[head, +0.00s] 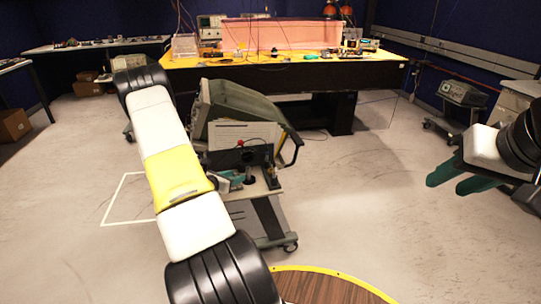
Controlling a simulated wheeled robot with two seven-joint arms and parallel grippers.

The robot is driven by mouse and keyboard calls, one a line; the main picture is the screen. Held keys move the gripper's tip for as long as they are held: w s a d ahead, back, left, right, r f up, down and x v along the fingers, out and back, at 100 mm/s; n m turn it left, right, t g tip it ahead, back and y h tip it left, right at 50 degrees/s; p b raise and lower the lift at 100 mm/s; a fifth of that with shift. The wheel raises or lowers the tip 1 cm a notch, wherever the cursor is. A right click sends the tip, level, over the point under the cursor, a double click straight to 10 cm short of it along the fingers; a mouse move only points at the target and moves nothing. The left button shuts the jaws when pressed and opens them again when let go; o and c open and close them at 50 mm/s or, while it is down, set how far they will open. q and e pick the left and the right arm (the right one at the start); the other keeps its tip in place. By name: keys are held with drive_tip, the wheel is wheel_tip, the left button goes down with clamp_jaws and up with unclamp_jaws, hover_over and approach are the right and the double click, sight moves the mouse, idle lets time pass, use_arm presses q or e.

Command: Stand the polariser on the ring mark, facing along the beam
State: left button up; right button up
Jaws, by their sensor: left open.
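My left gripper (236,178) is at a small cart, mostly hidden behind my own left forearm; its teal fingertips show beside dark upright parts on the cart top. It is open, and I see nothing clearly held. A dark optical mount (271,172) stands upright on the cart top just right of the fingertips; I cannot tell whether it is the polariser. I cannot make out the ring mark or a beam. My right gripper (455,184) is at the right, with its two teal fingers apart and empty, over the open floor.
The wheeled cart (262,195) carries a grey-green instrument (242,102) behind the small parts. A long yellow-topped bench (290,60) with a pink screen (280,34) stands behind. A round wooden top (320,288) is in front. The floor right of the cart is clear.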

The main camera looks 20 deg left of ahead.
sight(247, 171)
use_arm(q)
drive_tip(key=x, duration=0.9)
drive_tip(key=shift+w+d+r, duration=0.15)
drive_tip(key=shift+w, duration=0.3)
clamp_jaws()
idle(0.9)
